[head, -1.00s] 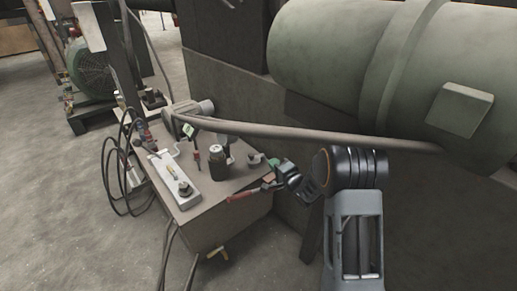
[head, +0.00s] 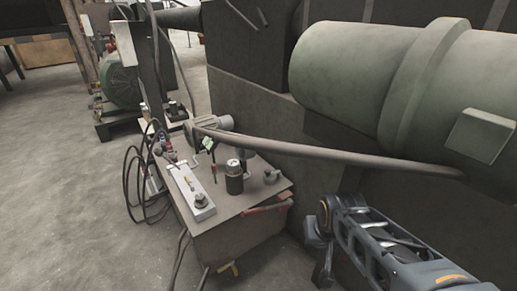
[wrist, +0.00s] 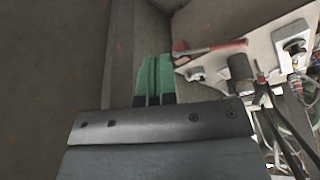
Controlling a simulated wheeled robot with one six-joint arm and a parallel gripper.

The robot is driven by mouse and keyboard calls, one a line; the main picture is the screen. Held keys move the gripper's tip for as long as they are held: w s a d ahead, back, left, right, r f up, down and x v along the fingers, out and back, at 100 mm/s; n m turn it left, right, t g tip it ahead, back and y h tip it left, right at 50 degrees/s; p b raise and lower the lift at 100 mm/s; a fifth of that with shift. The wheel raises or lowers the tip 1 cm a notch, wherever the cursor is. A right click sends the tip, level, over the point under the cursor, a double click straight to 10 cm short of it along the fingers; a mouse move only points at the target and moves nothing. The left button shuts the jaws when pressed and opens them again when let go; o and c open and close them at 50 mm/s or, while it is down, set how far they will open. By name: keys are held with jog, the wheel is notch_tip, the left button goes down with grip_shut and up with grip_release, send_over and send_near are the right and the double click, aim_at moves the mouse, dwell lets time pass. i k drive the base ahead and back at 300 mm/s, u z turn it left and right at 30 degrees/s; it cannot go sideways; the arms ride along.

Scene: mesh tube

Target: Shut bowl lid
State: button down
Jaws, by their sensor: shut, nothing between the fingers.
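I cannot make out a bowl or its lid for certain in either view. A dark jar with a light top (head: 234,178) stands upright on the workbench (head: 228,205), and it also shows in the wrist view (wrist: 240,66). A small grey-green piece (head: 271,176) sits near the bench's right corner; it is too small to identify. In the wrist view, my gripper (wrist: 154,62) has green fingertips side by side, shut and empty, beside the bench edge and apart from the jar. In the head view my arm is at lower right and the fingertips cannot be made out.
A red-handled tool (head: 266,209) lies along the bench's front right edge, and it also shows in the wrist view (wrist: 210,48). A white box with a knob (head: 193,192) lies at left. A long grey pipe (head: 330,154) crosses above the bench, below a large green tank (head: 360,65).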

aim_at(254, 148)
jog(key=u, duration=0.5)
jog(key=k, duration=0.55)
jog(key=u, duration=1)
jog(key=i, duration=0.8)
jog(key=z, duration=0.45)
jog(key=i, duration=0.75)
jog(key=z, duration=0.6)
